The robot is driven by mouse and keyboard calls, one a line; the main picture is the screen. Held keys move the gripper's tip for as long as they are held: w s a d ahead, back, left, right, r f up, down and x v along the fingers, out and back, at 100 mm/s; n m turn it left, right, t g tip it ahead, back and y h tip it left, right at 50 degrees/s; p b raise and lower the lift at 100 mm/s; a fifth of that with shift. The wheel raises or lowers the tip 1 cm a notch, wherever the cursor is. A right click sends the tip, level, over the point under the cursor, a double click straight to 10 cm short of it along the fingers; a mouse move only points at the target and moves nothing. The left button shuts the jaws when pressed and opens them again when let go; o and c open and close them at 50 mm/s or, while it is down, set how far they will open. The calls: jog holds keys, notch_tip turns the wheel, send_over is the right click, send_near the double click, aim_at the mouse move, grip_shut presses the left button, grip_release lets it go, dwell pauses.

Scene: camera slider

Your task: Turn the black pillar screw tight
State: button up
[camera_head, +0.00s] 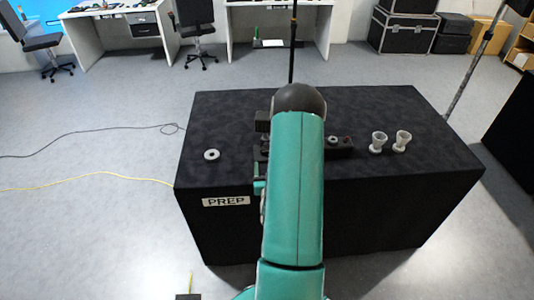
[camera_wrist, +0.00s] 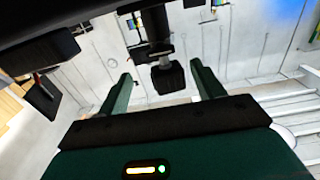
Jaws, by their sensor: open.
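In the wrist view, my gripper (camera_wrist: 161,72) is open, with its two green fingers spread apart. A black knob (camera_wrist: 169,79) on a short grey shaft, which looks like the black pillar screw, shows between the fingertips, with gaps on both sides. I cannot tell how far in depth it is from the fingers. The shaft joins a black upright part (camera_wrist: 155,22) above it in the picture. In the head view, my teal arm hides the gripper, the screw and much of the dark slider equipment (camera_head: 342,153) on the black-covered table (camera_head: 400,205).
Two pale cup-like pieces (camera_head: 378,142) (camera_head: 402,140) stand right of the equipment. A thin black pole (camera_head: 292,50) rises behind my arm. Cables (camera_head: 90,153) lie on the floor at left. The table's front right is clear.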

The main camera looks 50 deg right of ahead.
aim_at(267, 151)
jog(key=x, duration=0.7)
jog(key=shift+w+d, duration=0.25)
jog(key=shift+w, duration=0.05)
jog(key=c, duration=1)
